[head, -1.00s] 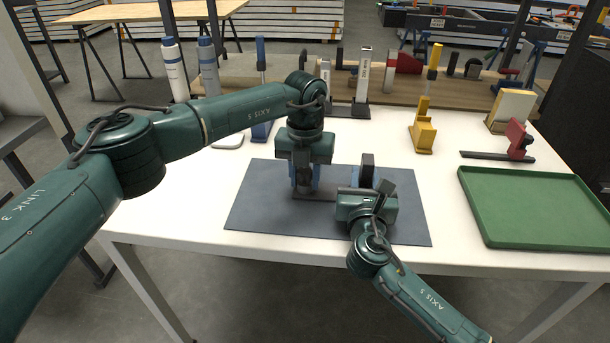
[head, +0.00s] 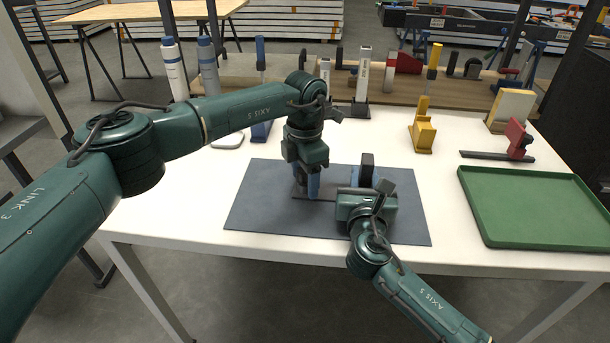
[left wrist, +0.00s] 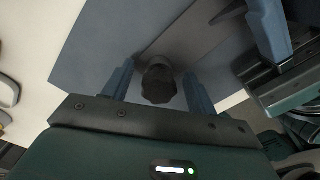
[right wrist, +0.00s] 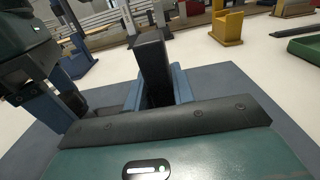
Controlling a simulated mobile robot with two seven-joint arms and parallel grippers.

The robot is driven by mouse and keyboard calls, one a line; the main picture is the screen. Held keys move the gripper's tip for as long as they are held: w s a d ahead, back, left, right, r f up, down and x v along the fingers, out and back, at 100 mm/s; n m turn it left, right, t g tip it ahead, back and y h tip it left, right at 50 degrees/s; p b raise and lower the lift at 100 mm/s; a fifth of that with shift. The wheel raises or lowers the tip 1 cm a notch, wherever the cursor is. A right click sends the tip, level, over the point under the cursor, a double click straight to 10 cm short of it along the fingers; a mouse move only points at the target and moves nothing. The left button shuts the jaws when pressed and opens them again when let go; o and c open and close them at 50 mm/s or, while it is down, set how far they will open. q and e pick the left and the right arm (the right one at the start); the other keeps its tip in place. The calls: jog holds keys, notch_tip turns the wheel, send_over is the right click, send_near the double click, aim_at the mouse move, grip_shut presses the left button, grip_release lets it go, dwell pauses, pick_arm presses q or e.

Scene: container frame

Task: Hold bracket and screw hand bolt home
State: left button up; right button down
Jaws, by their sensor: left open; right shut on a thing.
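The bracket is a dark L-shaped piece; its upright (head: 367,161) stands on the mat and its flat foot (head: 335,192) reaches left. My right gripper (right wrist: 154,90) is shut on the upright (right wrist: 151,58), with a blue finger on each side. The hand bolt's dark knob (left wrist: 158,82) sits at the foot's far end in the left wrist view. My left gripper (left wrist: 158,88) points down over it and is open, with one finger on each side and gaps between fingers and knob. In the head view the left gripper (head: 307,186) largely hides the knob. The bolt's shank is hidden.
A dark blue-grey mat (head: 260,205) lies under the bracket on the white table (head: 190,200). A green tray (head: 540,225) is at the right. A yellow block (head: 423,135), a red clamp (head: 516,140) and several tools stand towards the back.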

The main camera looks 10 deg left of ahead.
jog(key=shift+f, duration=0.3)
pick_arm(q)
notch_tip(320, 180, up, 12)
dwell(0.3)
pick_arm(e)
jog(key=c, duration=1.4)
grip_release()
jog(key=o, duration=0.3)
jog(key=shift+r, duration=0.15)
pick_arm(q)
jog(key=shift+r+p, duration=0.6)
pick_arm(e)
jog(key=s, duration=1.3)
jog(key=shift+s, duration=0.1)
